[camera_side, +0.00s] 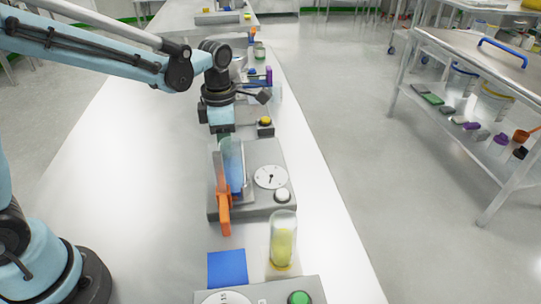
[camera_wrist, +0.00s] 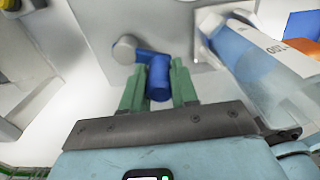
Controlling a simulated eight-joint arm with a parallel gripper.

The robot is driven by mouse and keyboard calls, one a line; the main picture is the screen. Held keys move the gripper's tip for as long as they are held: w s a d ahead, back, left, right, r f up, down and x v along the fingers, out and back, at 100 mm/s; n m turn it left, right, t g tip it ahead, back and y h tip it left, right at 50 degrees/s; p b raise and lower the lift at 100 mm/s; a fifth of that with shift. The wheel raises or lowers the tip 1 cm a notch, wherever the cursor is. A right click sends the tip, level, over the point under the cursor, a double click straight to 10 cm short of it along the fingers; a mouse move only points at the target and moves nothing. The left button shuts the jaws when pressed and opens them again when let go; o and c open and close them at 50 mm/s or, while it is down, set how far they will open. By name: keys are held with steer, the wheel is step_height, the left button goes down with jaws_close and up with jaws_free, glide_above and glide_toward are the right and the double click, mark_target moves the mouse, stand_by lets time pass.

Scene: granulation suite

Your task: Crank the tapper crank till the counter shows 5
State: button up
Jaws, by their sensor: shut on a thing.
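The tapper (camera_side: 261,209) is a grey box on the white bench in the side view. It carries a clear cylinder with blue contents (camera_side: 233,168), an orange upright part (camera_side: 224,208) and a round white dial (camera_side: 271,177), which I take for the counter. The dial has a black hand; its figures are too small to read. In the wrist view the blue crank (camera_wrist: 151,55) runs from a grey hub (camera_wrist: 124,50) to a blue handle (camera_wrist: 159,85). My gripper (camera_wrist: 159,78) has its green fingers shut on that handle. In the side view the cylinder partly hides the fingertips.
A white button (camera_side: 282,195) is on the box's front right. Nearer stand a jar of yellow powder (camera_side: 283,243), a blue square (camera_side: 227,268) and another device with a green button (camera_side: 299,298). The scaled cylinder (camera_wrist: 262,63) is close right of my fingers. Bench left is clear.

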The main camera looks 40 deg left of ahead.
steer(key=shift+w+a, duration=0.15)
steer(key=shift+a, duration=1.05)
steer(key=shift+w+a, duration=0.25)
steer(key=shift+a, duration=0.25)
steer(key=shift+w+a, duration=0.25)
steer(key=shift+a, duration=0.25)
steer(key=shift+w+a, duration=0.25)
steer(key=shift+w, duration=0.1)
steer(key=o, duration=0.8)
steer(key=shift+a, duration=0.1)
